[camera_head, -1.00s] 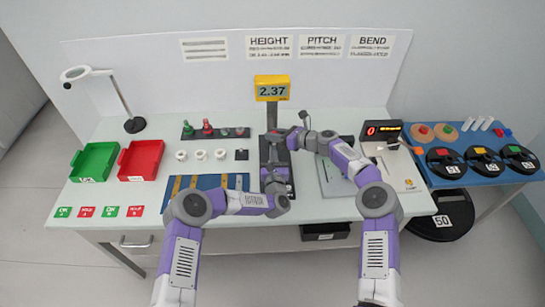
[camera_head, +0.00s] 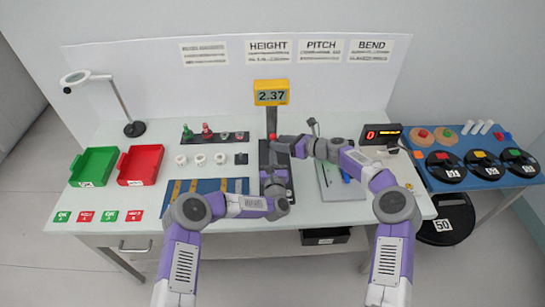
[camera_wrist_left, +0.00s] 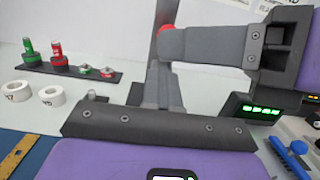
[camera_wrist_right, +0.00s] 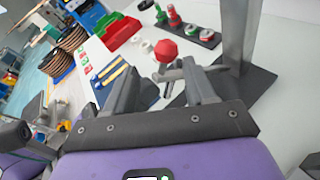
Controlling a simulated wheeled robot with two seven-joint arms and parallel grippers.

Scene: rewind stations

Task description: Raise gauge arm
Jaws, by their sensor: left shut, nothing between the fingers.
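The gauge stands at the back middle with a yellow display (camera_head: 271,93) reading 2.37 on a dark post. A red knob (camera_head: 272,136) sits low in front of the post; it also shows in the right wrist view (camera_wrist_right: 166,51). My right gripper (camera_head: 277,143) is at the knob, its fingers (camera_wrist_right: 160,82) apart on either side of a short grey rod under it. I cannot tell whether they touch. My left gripper (camera_head: 272,178) is shut and empty over the gauge's dark base (camera_head: 290,188), below the right gripper in the picture. Its fingers (camera_wrist_left: 160,75) are together.
Green (camera_head: 94,167) and red (camera_head: 140,165) trays stand left. White rings (camera_head: 200,160) and a dark rack (camera_head: 215,137) of green and red pieces lie left of the gauge. A blue mat (camera_head: 205,190) is in front. A grey board (camera_head: 340,185) lies right, beneath my right arm.

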